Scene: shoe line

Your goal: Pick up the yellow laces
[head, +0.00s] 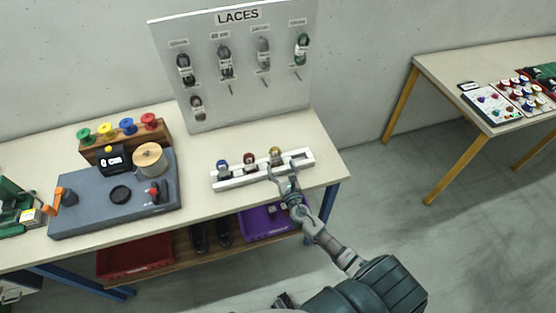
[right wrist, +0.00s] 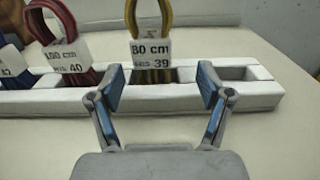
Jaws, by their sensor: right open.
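The yellow laces (head: 275,153) stand upright in a slot of a white rack (head: 222,184) on the table. In the right wrist view the yellow laces (right wrist: 151,18) form a loop with a white label reading 80 cm. My right gripper (right wrist: 160,86) is open, with its blue-padded fingers apart on either side of the yellow laces' slot, the laces just beyond. In the head view my right gripper (head: 284,172) is at the rack's front right. The laces' lower part is partly hidden in the slot. I do not make out my left gripper.
Red laces (head: 248,160) and blue laces (head: 223,166) stand left of the yellow ones. The rack's rightmost slot (right wrist: 240,73) is empty. A LACES board (head: 240,95) stands behind. A grey station with a spool (head: 150,158) is at left.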

